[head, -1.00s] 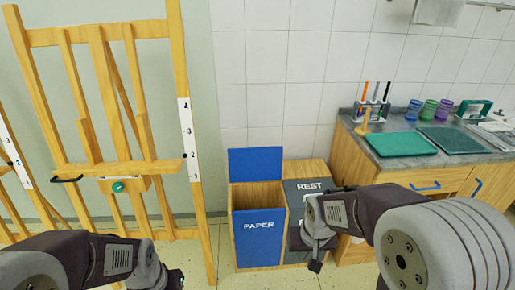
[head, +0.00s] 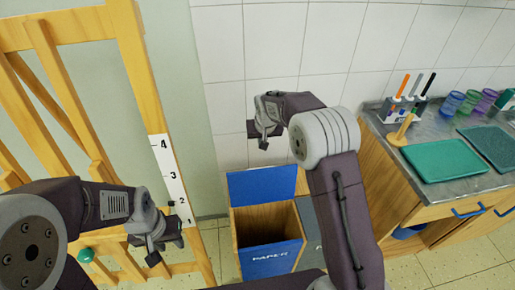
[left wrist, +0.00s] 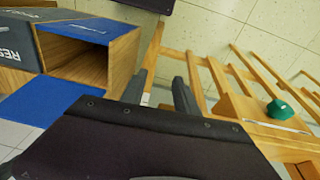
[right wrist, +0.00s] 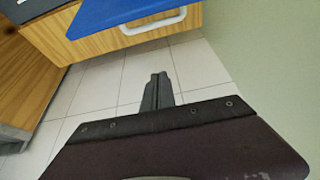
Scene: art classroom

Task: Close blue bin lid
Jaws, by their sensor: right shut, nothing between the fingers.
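The blue bin lid (head: 262,184) stands open and upright at the back of the wooden bin marked PAPER (head: 270,262). The bin's opening is uncovered. My right gripper (head: 263,142) is above the lid's top edge, apart from it, with its fingers pointing down. In the right wrist view the shut, empty fingers (right wrist: 158,90) are beside the blue lid (right wrist: 120,12), which carries a white handle (right wrist: 153,24). My left gripper (head: 165,250) is open and empty left of the bin, in front of the easel. The left wrist view also shows the lid (left wrist: 42,104) and open bin.
A wooden easel (head: 130,60) stands close on the left. The grey REST bin (head: 310,235) adjoins on the right, mostly hidden by my right arm. A counter (head: 400,165) with trays and cups is further right. The tiled wall (head: 225,95) is behind.

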